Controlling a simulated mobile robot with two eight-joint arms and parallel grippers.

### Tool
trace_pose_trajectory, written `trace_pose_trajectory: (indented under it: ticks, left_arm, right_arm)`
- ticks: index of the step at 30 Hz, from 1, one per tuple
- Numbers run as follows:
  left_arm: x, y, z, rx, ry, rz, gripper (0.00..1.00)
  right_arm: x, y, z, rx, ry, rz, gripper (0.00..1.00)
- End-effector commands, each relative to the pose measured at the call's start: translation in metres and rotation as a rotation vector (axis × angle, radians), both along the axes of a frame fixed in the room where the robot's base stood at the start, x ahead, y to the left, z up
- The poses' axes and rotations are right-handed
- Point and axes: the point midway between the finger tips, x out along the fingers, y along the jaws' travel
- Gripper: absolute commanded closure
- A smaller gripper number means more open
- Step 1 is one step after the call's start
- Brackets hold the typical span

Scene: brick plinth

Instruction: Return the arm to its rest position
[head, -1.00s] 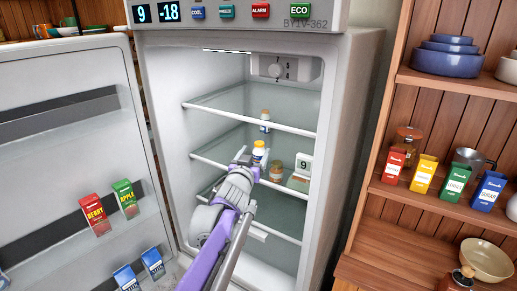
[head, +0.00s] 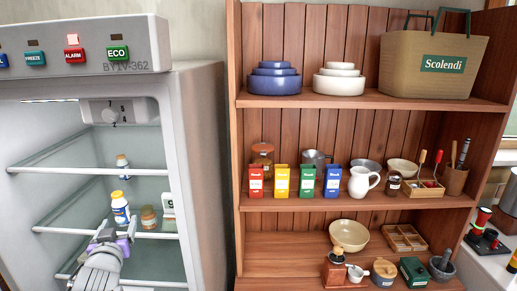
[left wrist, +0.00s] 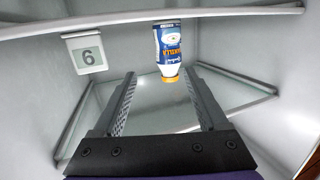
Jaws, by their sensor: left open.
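My left gripper (head: 105,238) is in front of the open fridge, just below a white and blue bottle with a yellow cap (head: 120,208) on the fridge's middle shelf. In the left wrist view the jaws (left wrist: 160,74) are open and empty. The bottle (left wrist: 168,45) shows upside down there, beyond the fingertips, with its cap toward the gap. Most of my left arm is out of the head view. My right gripper is not in view.
A small jar (head: 148,217) stands right of the bottle, beside a partly cut-off number card (head: 168,204). Another bottle (head: 122,165) is behind. A wooden shelf unit (head: 355,205) with many items stands right.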

Motion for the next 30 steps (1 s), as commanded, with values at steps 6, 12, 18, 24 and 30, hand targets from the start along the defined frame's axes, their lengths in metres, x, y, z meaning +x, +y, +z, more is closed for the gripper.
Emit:
trace_pose_trajectory:
  ticks: [6, 12, 18, 24, 30]
  left_arm:
    - [-0.081, -0.095, -0.099, -0.109, 0.360, -0.056, 0.24]
    - [-0.173, -0.172, -0.184, -0.172, 0.693, -0.196, 0.24]
    - [-0.242, -0.217, -0.233, -0.196, 0.908, -0.327, 0.24]
    - [-0.263, -0.228, -0.246, -0.201, 0.972, -0.371, 0.24]
    - [-0.263, -0.228, -0.246, -0.202, 0.971, -0.368, 0.35]
  right_arm:
    - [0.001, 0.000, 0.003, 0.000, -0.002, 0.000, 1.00]
    - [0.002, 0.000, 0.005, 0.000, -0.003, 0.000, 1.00]
    - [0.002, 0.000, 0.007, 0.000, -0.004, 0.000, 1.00]
    - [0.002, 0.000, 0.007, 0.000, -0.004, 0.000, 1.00]
    - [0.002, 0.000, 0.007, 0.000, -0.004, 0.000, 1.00]
